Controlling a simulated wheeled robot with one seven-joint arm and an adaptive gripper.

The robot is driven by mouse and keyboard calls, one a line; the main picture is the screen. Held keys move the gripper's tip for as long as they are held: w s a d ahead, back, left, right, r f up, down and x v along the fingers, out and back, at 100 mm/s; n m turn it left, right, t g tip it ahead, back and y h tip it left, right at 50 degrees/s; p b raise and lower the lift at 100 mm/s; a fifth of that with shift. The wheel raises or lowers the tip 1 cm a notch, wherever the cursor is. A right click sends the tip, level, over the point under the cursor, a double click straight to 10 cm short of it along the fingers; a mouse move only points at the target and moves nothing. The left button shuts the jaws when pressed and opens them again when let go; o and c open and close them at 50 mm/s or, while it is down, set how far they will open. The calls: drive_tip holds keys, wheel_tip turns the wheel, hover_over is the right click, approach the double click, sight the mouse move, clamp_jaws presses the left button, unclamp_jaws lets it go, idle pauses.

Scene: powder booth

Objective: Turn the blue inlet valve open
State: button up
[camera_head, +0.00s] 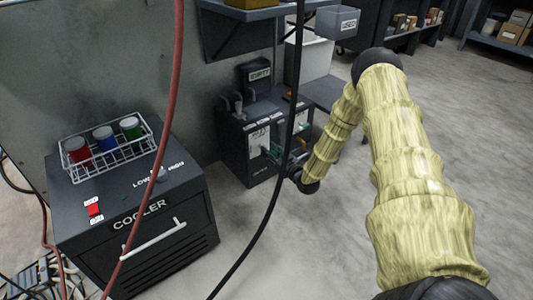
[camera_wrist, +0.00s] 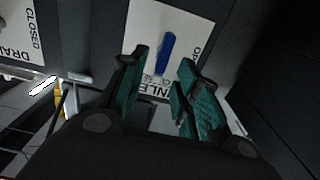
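The blue inlet valve (camera_wrist: 165,54) shows in the wrist view as a bar-shaped handle, slightly tilted, on a white label plate (camera_wrist: 185,22). The plate's lettering is partly covered by my fingers. My gripper (camera_wrist: 163,60) is open, its teal fingers apart on either side of the handle in the picture. I see no finger touching it, and how deep the fingertips reach around it is unclear. In the head view my gripper (camera_head: 279,151) is at the front of the dark unit (camera_head: 234,150), and the blue handle cannot be made out there.
A plate marked drain and closed (camera_wrist: 22,25) is at the wrist view's left, with a yellow part (camera_wrist: 58,100) below. A cooler (camera_head: 140,225) carrying a wire rack (camera_head: 90,172) of jars stands left. A black hose (camera_head: 280,165) and red hose (camera_head: 165,130) hang in front. Floor is clear right.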

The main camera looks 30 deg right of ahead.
drive_tip(key=shift+w+a+b, duration=0.1)
drive_tip(key=shift+w+b, duration=0.25)
drive_tip(key=shift+w, duration=0.9)
clamp_jaws()
